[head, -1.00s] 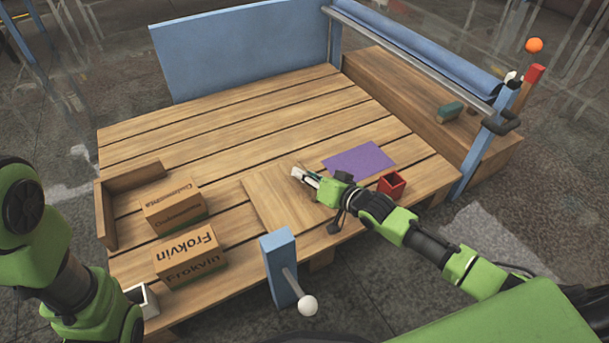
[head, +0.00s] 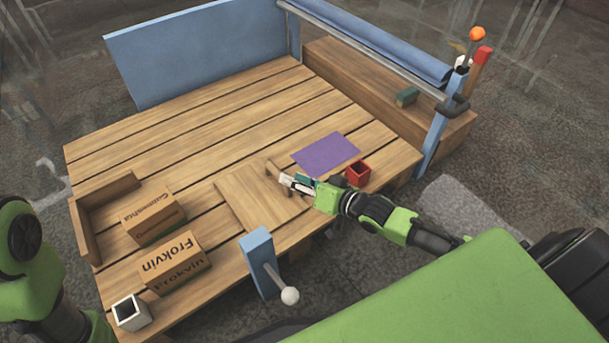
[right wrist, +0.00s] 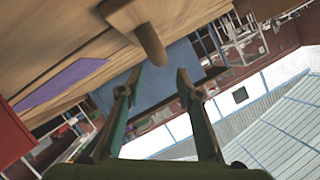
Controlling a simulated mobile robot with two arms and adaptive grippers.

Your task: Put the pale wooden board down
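The pale wooden board (head: 243,201) appears to lie flat on the slatted table, near its front edge. A wooden piece (head: 273,169) stands at its right side, close to my right gripper. In the right wrist view a round wooden peg (right wrist: 150,44) sticks out from a wooden block, just beyond the fingertips. My right gripper (head: 287,184) is at the board's right edge. The right wrist view shows its fingers (right wrist: 158,80) spread, with nothing held between them. My left arm shows at the left edge; its gripper is out of view.
A purple sheet (head: 325,154) and a red open box (head: 358,173) lie right of the board. Two cardboard boxes (head: 176,262) and a white open box (head: 131,312) stand left. A blue post (head: 260,264) with a white knob stands in front. The table's back (head: 220,112) is clear.

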